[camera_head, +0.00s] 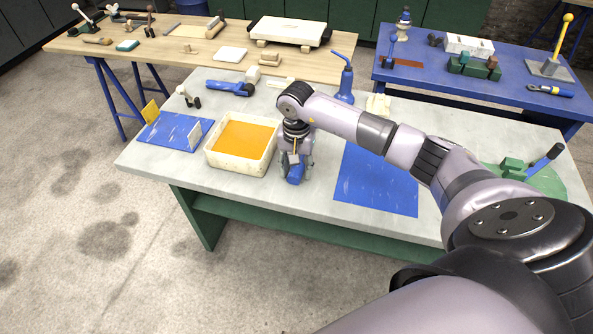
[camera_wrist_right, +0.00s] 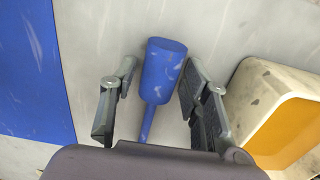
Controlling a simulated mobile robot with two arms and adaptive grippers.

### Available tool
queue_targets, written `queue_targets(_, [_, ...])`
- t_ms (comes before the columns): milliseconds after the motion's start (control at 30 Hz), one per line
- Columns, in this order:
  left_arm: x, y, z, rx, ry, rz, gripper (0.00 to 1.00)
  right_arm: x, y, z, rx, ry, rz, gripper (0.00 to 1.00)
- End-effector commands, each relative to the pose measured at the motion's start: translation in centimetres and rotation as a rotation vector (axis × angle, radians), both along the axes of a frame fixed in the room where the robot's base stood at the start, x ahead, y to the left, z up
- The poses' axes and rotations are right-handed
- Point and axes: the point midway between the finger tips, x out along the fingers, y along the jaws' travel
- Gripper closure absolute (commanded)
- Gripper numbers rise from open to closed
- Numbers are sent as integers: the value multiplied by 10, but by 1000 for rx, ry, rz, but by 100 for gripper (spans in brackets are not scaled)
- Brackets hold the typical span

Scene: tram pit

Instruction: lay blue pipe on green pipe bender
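The blue pipe (camera_head: 295,174) is at the front of the grey-topped table, right of the tray. In the right wrist view it is a blue piece (camera_wrist_right: 164,68) with a thick end and a thin stem. My right gripper (camera_head: 297,164) points down over it. Its open fingers stand on either side of the thick end in the wrist view (camera_wrist_right: 158,80); I cannot tell whether they touch it. The green pipe bender (camera_head: 512,167), with a blue-handled lever, is at the table's right end, partly hidden by my right arm. My left gripper is not in view.
A cream tray with an orange inside (camera_head: 213,159) stands close left of the right gripper. Blue mats (camera_head: 160,131) (camera_head: 375,187) lie on either side. A blue oil can (camera_head: 346,84) and a blue tool (camera_head: 228,88) are behind. Two more tables stand farther back.

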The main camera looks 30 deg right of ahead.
Motion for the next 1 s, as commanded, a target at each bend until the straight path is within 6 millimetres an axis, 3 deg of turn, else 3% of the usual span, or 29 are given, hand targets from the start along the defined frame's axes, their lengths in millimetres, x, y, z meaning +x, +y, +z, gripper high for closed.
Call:
queue_targets(600, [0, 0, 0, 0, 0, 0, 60, 0, 0, 0, 0, 0, 0, 100])
queue_targets(1000, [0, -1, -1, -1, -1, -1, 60, 1, 0, 5, 0, -1, 0, 100])
